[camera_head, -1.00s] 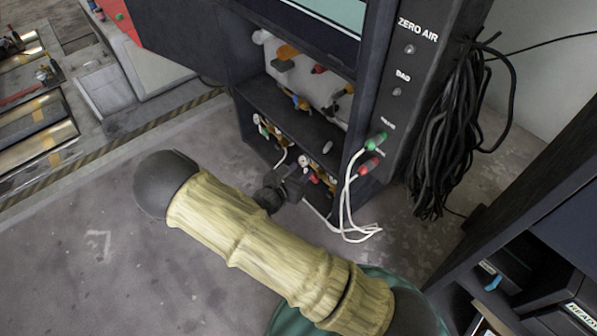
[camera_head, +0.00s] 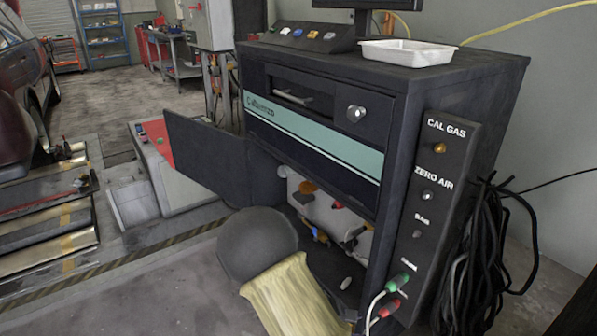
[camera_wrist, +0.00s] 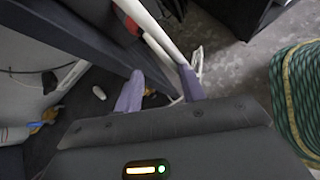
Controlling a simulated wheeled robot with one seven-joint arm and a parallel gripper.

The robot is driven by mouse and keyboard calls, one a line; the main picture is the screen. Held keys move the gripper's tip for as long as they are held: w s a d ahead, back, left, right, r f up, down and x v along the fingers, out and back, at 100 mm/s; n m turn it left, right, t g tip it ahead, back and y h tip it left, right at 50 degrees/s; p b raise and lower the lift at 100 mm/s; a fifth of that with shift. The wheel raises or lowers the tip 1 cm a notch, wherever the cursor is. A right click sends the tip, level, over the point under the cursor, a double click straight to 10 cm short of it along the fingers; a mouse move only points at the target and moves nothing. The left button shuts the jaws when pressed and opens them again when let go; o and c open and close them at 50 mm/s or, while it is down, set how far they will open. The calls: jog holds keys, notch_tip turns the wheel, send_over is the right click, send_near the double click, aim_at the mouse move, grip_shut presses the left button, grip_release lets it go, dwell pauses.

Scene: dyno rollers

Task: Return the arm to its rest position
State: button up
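My gripper (camera_wrist: 160,90) shows in the wrist view as two purple fingers, spread apart with nothing seen held between them. It hangs at the open lower part of a dark analyser cabinet (camera_head: 400,150), near white hoses (camera_wrist: 150,30). In the head view only part of my arm shows, with a dark round joint and a yellowish sleeve at the bottom middle.
The cabinet's door (camera_head: 205,155) stands open on the left. A white tray (camera_head: 408,52) sits on top. Green (camera_head: 398,283) and red (camera_head: 388,307) connectors stick out of the side panel. Black cables (camera_head: 480,260) hang at right. A green coiled hose (camera_wrist: 300,100) lies near my gripper.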

jog(key=s+d+r+m+g+y, duration=0.1)
jog(key=s+r+m+y, duration=0.9)
jog(key=r+m, duration=0.65)
notch_tip(320, 180, up, 33)
jog(key=m+p, duration=0.2)
jog(key=p, duration=3.4)
jog(key=shift+w+r, duration=0.15)
jog(key=shift+w, duration=0.1)
jog(key=shift+d, duration=0.15)
